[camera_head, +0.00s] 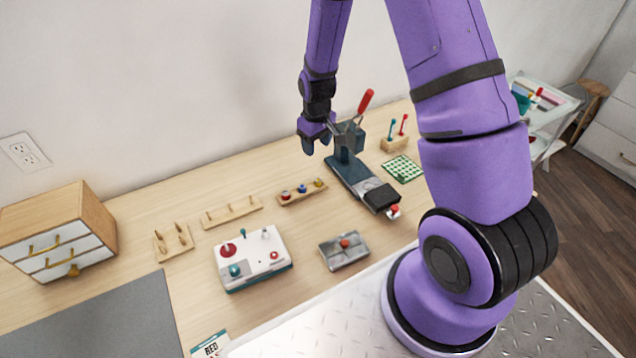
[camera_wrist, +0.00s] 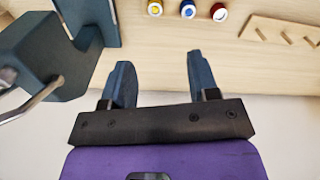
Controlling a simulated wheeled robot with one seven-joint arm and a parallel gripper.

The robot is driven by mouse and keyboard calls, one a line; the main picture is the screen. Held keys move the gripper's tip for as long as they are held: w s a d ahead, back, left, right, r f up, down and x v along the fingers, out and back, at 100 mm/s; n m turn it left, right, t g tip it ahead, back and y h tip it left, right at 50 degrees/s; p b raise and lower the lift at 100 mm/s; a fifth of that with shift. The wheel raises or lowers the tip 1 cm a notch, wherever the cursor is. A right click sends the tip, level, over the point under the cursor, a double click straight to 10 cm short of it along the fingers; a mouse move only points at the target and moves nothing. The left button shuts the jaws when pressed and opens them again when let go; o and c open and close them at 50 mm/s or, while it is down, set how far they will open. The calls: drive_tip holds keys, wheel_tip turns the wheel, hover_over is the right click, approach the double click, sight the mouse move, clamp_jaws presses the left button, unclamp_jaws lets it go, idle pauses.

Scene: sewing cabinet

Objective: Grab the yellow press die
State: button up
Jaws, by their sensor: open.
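The yellow press die (camera_head: 318,183) sits at the right end of a small wooden rack (camera_head: 292,200), beside the blue die (camera_head: 302,188) and the red die (camera_head: 285,195). In the wrist view the yellow die (camera_wrist: 155,8) is at the top edge, partly cut off. My gripper (camera_head: 316,143) is above and behind the rack, near the wall and left of the press. In the wrist view its two fingers (camera_wrist: 158,68) are apart with nothing between them, and the yellow die lies beyond their tips.
The dark press (camera_head: 352,172) with a red-handled lever (camera_head: 366,101) stands close beside my gripper. Peg racks (camera_head: 232,213), a white control box (camera_head: 252,257), a grey metal block (camera_head: 344,250) and a drawer cabinet (camera_head: 60,235) stand on the table.

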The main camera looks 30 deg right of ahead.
hover_over(318, 180)
drive_tip(key=f, duration=0.9)
drive_tip(key=shift+s+a+f, duration=0.2)
drive_tip(key=shift+s, duration=0.1)
drive_tip(key=shift+w+d+f, duration=0.1)
drive_tip(key=shift+w+f, duration=0.05)
drive_tip(key=shift+f, duration=1.2)
drive_tip(key=shift+w+d+f, duration=0.1)
drive_tip(key=shift+f, duration=1.2)
clamp_jaws()
drive_tip(key=shift+r, duration=0.15)
